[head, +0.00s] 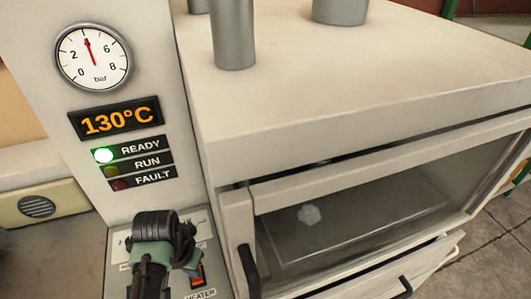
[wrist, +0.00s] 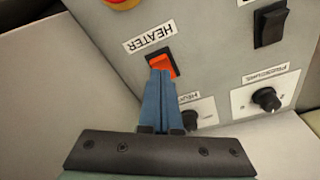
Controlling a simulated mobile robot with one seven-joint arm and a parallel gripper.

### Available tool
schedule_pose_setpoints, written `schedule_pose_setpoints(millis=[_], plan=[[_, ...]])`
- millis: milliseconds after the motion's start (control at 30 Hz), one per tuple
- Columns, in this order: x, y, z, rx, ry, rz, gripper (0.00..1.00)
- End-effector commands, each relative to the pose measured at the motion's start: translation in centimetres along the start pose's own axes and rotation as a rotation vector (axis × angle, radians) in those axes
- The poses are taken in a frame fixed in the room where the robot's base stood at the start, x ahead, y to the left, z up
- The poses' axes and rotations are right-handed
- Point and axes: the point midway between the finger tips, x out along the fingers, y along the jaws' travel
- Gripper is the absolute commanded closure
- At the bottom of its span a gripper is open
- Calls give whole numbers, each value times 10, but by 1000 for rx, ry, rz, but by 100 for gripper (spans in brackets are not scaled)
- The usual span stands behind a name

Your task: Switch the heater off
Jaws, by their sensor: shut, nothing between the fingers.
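The heater switch is a red-orange rocker in a dark frame; in the wrist view the heater switch (wrist: 161,62) sits beside its HEATER label on the grey panel. It also shows in the head view (head: 197,276), just above the HEATER label and partly beside my arm. My gripper (wrist: 160,74) has its blue fingers closed together with nothing between them. The fingertips are at the lower edge of the switch in the wrist view; I cannot tell whether they touch it. In the head view my wrist hides part of the panel and the fingertips.
The display (head: 117,117) reads 130°C and the green READY lamp (head: 103,156) is lit. A black rocker switch (wrist: 270,27), a pressure knob (wrist: 266,99) and another knob (wrist: 188,120) are close by. A glass-fronted cabinet (head: 330,130) stands right of the panel.

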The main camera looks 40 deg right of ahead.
Motion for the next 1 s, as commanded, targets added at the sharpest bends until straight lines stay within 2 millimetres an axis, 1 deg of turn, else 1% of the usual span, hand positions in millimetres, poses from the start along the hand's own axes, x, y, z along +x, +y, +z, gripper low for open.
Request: schedule_pose_setpoints(millis=[1000], plan=[[15,0,2,0,0,1,100]])
